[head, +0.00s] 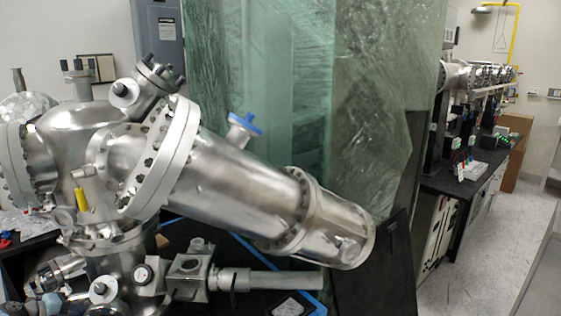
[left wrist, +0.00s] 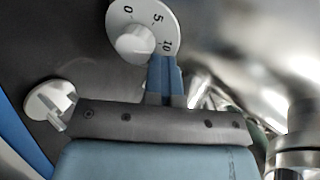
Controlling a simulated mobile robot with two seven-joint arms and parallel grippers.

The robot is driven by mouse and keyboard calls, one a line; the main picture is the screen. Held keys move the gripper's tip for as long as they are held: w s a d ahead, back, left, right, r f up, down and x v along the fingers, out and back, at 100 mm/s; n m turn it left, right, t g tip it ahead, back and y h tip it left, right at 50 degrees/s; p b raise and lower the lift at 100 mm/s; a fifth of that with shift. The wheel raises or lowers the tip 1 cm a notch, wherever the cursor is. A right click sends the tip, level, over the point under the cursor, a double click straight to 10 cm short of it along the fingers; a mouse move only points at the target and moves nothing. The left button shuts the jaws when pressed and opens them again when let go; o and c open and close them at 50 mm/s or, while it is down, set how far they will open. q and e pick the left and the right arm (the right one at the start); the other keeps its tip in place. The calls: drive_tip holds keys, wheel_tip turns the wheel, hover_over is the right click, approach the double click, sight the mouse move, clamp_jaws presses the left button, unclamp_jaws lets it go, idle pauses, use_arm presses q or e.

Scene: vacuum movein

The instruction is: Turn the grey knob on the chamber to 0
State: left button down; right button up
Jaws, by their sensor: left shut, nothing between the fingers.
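The grey knob (left wrist: 135,44) shows in the left wrist view, at the centre of a pale round dial (left wrist: 122,16) marked 0, 5 and 10. The 0 is at the dial's upper left and the 10 at its lower right. I cannot tell which mark the knob points to. My left gripper (left wrist: 165,60) is shut and empty, its blue fingertips at the dial's lower edge by the 10. Whether they touch the dial is unclear. The steel chamber (head: 230,185) fills the left and middle of the head view. My right gripper is not in view.
A second pale knob (left wrist: 50,100) sits left of my left gripper. A shiny metal fitting (left wrist: 298,150) is close on its right. In the head view, a blue-handled valve (head: 245,124) tops the chamber tube, and green-tinted wrapped panels (head: 290,90) stand behind. Floor (head: 500,230) is clear at right.

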use_arm(q)
drive_tip(key=shift+f, duration=0.1)
drive_tip(key=shift+a, duration=0.1)
drive_tip(key=shift+w+a+p, duration=0.25)
drive_tip(key=shift+p, duration=0.2)
drive_tip(key=shift+w+a, duration=0.25)
drive_tip(key=shift+a, duration=0.15)
drive_tip(key=shift+w+a, duration=0.15)
drive_tip(key=shift+a, duration=0.15)
idle(0.3)
